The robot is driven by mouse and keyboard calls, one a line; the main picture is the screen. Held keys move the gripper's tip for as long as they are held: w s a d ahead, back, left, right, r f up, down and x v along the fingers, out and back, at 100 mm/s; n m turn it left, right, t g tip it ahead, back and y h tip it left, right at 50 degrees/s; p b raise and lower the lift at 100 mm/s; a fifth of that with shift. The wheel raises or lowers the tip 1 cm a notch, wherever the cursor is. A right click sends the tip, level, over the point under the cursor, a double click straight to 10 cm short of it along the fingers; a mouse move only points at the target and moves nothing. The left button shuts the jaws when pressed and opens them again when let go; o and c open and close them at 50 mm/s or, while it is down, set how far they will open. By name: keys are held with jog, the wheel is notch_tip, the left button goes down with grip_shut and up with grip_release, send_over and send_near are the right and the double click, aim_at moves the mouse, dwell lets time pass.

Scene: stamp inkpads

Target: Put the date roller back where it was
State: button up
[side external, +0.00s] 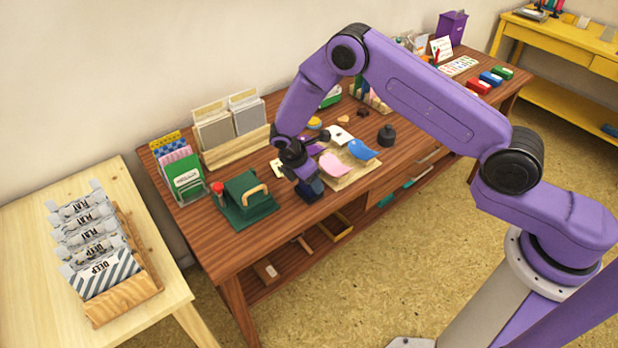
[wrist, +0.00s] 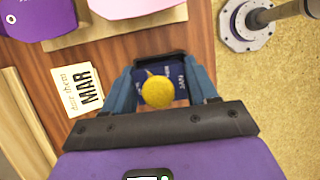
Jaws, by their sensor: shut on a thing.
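My gripper (side external: 300,172) points down near the front edge of the brown table. It is shut on the date roller (side external: 310,190), a dark blue piece. In the wrist view the date roller (wrist: 174,72) has pale lettering on a dark blue band and a round yellow knob, and it sits between the two blue fingers of my gripper (wrist: 160,92). I cannot tell whether its underside touches the table. A cream card (wrist: 80,88) printed with MAR lies on the table left of the roller in the wrist view.
A wooden board (side external: 352,178) with pink and blue shapes lies right of my gripper. A green press (side external: 247,200) with a tan handle stands to the left. Card racks (side external: 232,150) stand behind. A black stamp (side external: 387,136) stands farther right. Bare tabletop (side external: 300,222) shows in front.

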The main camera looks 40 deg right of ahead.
jog(key=o, duration=1.1)
jog(key=shift+c, duration=0.2)
jog(key=shift+r, duration=0.1)
jog(key=v, duration=1.2)
jog(key=shift+a+r, duration=0.1)
